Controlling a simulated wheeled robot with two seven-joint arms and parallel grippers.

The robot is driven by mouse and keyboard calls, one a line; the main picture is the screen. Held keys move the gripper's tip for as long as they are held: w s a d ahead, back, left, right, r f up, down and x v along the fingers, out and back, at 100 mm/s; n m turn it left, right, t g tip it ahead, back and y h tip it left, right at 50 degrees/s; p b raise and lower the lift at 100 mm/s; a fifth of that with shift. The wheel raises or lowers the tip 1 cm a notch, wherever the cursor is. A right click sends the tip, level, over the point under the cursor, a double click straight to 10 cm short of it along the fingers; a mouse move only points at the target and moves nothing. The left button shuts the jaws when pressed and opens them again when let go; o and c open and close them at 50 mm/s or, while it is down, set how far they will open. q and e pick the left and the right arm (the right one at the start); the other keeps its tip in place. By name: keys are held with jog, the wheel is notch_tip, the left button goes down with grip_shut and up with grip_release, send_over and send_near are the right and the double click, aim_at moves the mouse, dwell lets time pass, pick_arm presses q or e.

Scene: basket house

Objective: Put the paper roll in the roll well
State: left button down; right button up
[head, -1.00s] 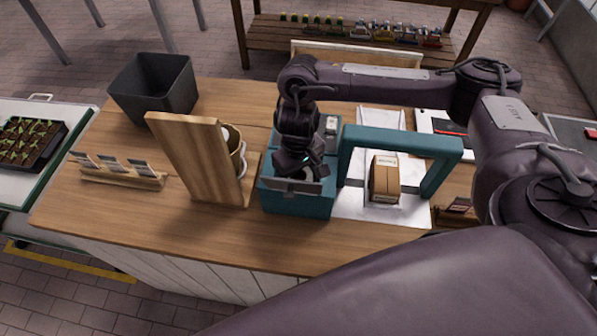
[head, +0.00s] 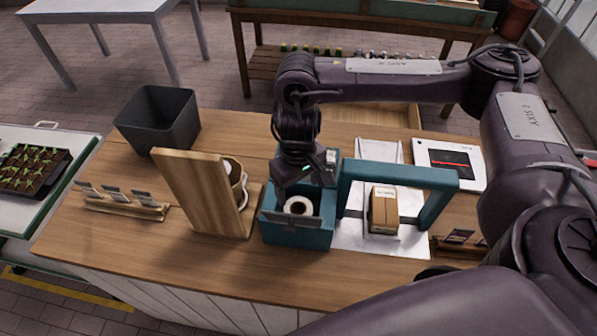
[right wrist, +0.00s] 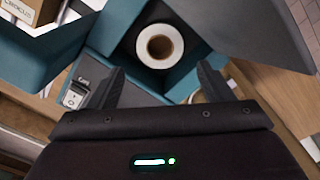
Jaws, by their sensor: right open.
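The white paper roll (head: 298,206) lies inside the open well of the teal box (head: 318,237), with its round end and dark core facing up. In the right wrist view the roll (right wrist: 160,46) sits between the well's teal walls, clear of my fingers. My right gripper (head: 305,182) is above the well's back part, open and empty, apart from the roll. Its two dark fingers (right wrist: 160,82) show spread in the right wrist view. My left gripper is not in view.
A teal arch (head: 400,174) stands right of the box, over a small brown carton (head: 384,212). A dark bin (head: 158,118) stands at back left. The counter's front strip is clear.

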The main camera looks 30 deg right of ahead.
jog(key=shift+r, duration=1.75)
